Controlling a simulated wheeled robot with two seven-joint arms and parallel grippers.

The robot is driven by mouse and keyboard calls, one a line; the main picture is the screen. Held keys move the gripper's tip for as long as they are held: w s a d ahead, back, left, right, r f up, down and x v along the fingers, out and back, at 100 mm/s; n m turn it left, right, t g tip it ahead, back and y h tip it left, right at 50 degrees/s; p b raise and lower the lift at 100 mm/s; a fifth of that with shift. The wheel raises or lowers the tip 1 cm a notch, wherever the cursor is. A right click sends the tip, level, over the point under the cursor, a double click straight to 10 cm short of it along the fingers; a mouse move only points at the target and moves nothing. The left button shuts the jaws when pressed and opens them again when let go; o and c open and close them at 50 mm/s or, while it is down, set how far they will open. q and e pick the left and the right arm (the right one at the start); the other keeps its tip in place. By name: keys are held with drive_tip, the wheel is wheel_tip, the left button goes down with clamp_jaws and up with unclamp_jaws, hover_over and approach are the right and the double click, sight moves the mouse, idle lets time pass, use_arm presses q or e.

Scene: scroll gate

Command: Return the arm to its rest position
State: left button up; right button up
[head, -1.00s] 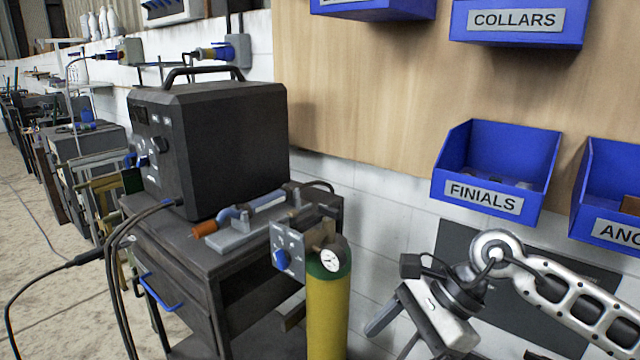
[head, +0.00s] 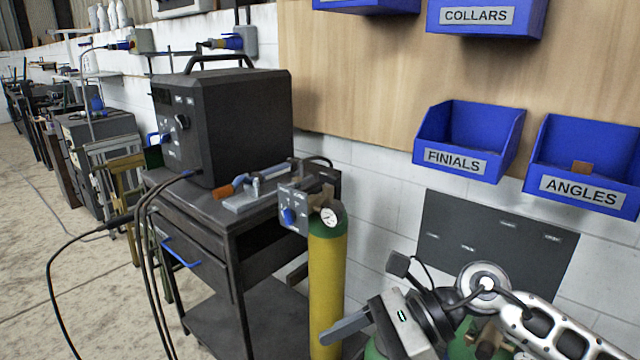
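My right arm (head: 560,330) comes in from the lower right, silver with dark oval cutouts. Its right gripper (head: 345,328) is at the bottom, right of centre, pointing left. One grey finger shows, in front of the yellow cylinder in the picture. The rest of the fingers is hidden or cut off, so I cannot tell whether they are apart. I see nothing held in the visible part. My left arm and gripper are not in view.
A yellow gas cylinder (head: 328,285) with a green top stands beside a dark cart (head: 205,235) carrying a black welding machine (head: 225,125). Blue bins marked FINIALS (head: 455,160) and ANGLES (head: 582,190) hang on the wall.

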drive_tip(key=s+a+r+m+t+y+b, duration=0.25)
drive_tip(key=a+m+t+y, duration=0.2)
drive_tip(key=m+y, duration=0.55)
drive_tip(key=w+d+f+m+t+h+b, duration=0.15)
drive_tip(key=d+f+m+t+h, duration=0.45)
drive_tip(key=m, duration=1)
drive_tip(key=w+d+f+m+t+h+b, duration=0.15)
drive_tip(key=d+f+m+t+h, duration=0.55)
drive_tip(key=m, duration=0.9)
drive_tip(key=s+d+f+m+g+h, duration=0.1)
drive_tip(key=s+f+m+g+h, duration=0.1)
drive_tip(key=s+f+m, duration=0.3)
drive_tip(key=s+d+f+m+g+h, duration=0.1)
drive_tip(key=s+f+m+h, duration=0.3)
drive_tip(key=f, duration=0.6)
drive_tip(key=shift+s+f+m+g+b, duration=0.35)
drive_tip(key=shift+s+m+g, duration=0.15)
drive_tip(key=shift+m+g, duration=0.35)
